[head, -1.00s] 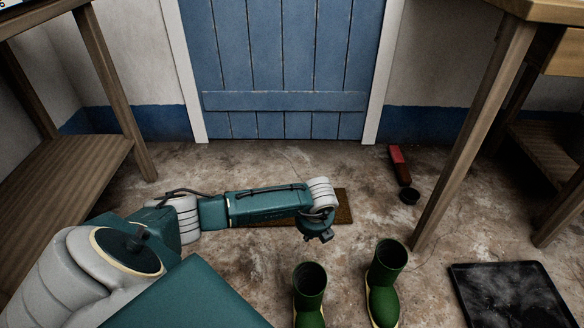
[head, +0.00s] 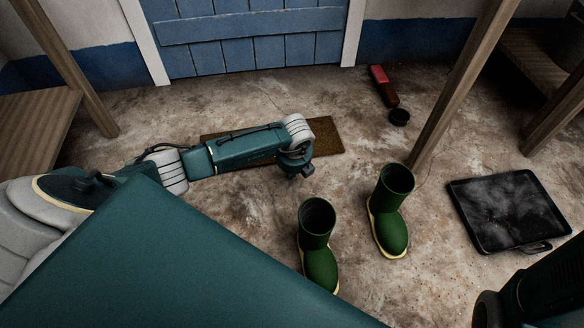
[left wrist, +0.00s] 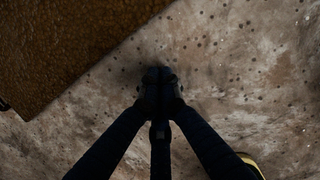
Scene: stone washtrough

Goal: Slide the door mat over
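The door mat (head: 326,136) is a flat brown rectangle on the stone floor in front of the blue door. My left arm crosses above it in the head view and hides its middle. My left gripper (head: 300,174) points down just off the mat's near edge, towards the boots. In the left wrist view the mat (left wrist: 70,45) fills the upper left corner. The left fingers (left wrist: 158,78) meet there over bare floor, apart from the mat, with nothing visible between them. My right gripper is not in view; only part of my right arm shows at the lower right.
Two green boots (head: 320,262) (head: 389,212) stand on the near side of the mat. A black tray (head: 508,212) lies at the right.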

